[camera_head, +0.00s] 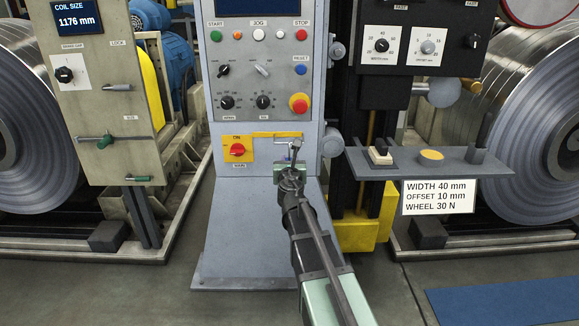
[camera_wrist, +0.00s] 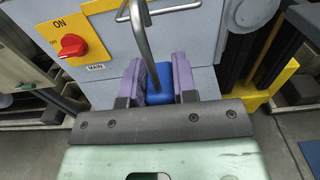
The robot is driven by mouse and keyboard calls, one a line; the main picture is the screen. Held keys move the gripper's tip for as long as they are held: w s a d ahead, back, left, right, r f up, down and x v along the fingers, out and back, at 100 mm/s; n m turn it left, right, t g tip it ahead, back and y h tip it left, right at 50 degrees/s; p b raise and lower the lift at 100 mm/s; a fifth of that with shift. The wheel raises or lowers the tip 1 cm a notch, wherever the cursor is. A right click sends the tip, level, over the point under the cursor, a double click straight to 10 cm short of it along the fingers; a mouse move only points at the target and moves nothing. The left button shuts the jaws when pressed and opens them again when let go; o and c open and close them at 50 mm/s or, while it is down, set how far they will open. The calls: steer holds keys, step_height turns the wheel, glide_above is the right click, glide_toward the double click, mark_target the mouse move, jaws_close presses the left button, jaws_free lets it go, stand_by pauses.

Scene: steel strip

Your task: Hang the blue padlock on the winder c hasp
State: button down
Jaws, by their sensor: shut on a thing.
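My gripper (camera_wrist: 159,75) is shut on the blue padlock (camera_wrist: 160,98), whose body shows between the two purple finger pads in the wrist view. A grey metal shackle (camera_wrist: 143,40) rises from the padlock and bends at the top edge. It crosses a light metal bar (camera_wrist: 178,8), probably part of the hasp; whether it passes through or only in front, I cannot tell. In the head view my gripper (camera_head: 291,174) is at the front of the grey console, right of the yellow MAIN switch plate (camera_head: 237,149). My gripper mostly hides the padlock there.
The red MAIN knob (camera_wrist: 73,45) is close on the left in the wrist view. A dark shelf (camera_head: 460,167) with small parts juts out on the right. Steel coils (camera_head: 533,125) stand at both sides. A blue mat (camera_head: 505,300) lies front right.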

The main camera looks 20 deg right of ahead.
steer(key=x, duration=0.8)
steer(key=shift+w, duration=0.2)
stand_by(0.8)
steer(key=shift+d, duration=0.15)
steer(key=shift+f+b, duration=1.15)
steer(key=shift+b, duration=0.1)
steer(key=shift+f+b, duration=0.6)
steer(key=c, duration=0.8)
jaws_free()
